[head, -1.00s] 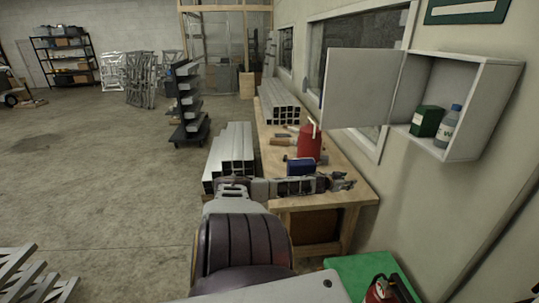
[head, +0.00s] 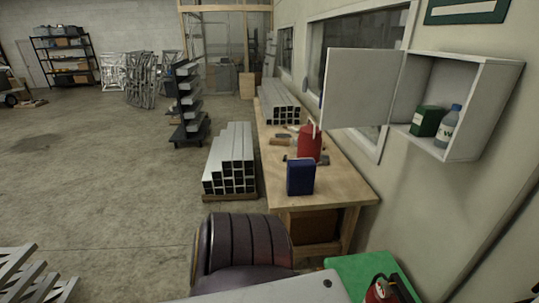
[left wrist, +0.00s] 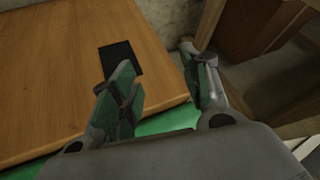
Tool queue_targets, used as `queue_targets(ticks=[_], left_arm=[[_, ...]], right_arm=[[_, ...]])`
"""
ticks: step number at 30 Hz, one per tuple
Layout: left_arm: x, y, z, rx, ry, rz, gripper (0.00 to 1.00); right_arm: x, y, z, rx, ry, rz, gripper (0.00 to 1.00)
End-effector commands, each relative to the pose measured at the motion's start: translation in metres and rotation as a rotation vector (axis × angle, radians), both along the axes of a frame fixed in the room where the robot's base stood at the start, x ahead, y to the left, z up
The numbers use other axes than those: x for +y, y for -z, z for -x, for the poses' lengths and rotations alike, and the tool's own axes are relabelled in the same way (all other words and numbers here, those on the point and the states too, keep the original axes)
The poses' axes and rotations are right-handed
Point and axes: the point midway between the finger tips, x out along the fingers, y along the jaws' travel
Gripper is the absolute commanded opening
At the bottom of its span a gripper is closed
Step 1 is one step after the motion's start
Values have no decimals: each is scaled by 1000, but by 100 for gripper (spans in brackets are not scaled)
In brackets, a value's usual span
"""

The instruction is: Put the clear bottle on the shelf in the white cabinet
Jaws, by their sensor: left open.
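The clear bottle (head: 448,130) with a blue cap stands upright inside the white cabinet (head: 489,100), on its lower surface, beside a green box (head: 426,121). The cabinet is on the right wall and its door (head: 362,88) is swung open to the left. My left gripper (left wrist: 157,57) shows only in the left wrist view. Its fingers are apart with nothing between them, above or beside a wooden top (left wrist: 50,70). My right gripper is in neither view.
The wooden workbench (head: 340,185) carries a dark blue box (head: 300,177), a red container (head: 309,143) and metal tubes. A dark chair (head: 243,240), a green surface (head: 350,268) and a fire-extinguisher-like red object (head: 380,290) are in front. Open floor lies left.

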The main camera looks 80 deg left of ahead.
Motion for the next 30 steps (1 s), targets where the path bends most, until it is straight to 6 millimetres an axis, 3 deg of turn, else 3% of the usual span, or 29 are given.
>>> queue_targets(ticks=[3,9,15,21,25,30], left_arm=[[-50,39,37,84,30,31,46],[-138,90,98,218,103,84,46],[-234,126,157,343,196,147,46],[-317,144,204,435,289,204,46],[-346,148,221,467,325,224,46],[-357,149,226,478,339,231,46]], right_arm=[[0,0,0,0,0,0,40],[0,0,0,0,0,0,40],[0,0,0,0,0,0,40],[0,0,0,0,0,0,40],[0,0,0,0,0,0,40],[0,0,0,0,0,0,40]])
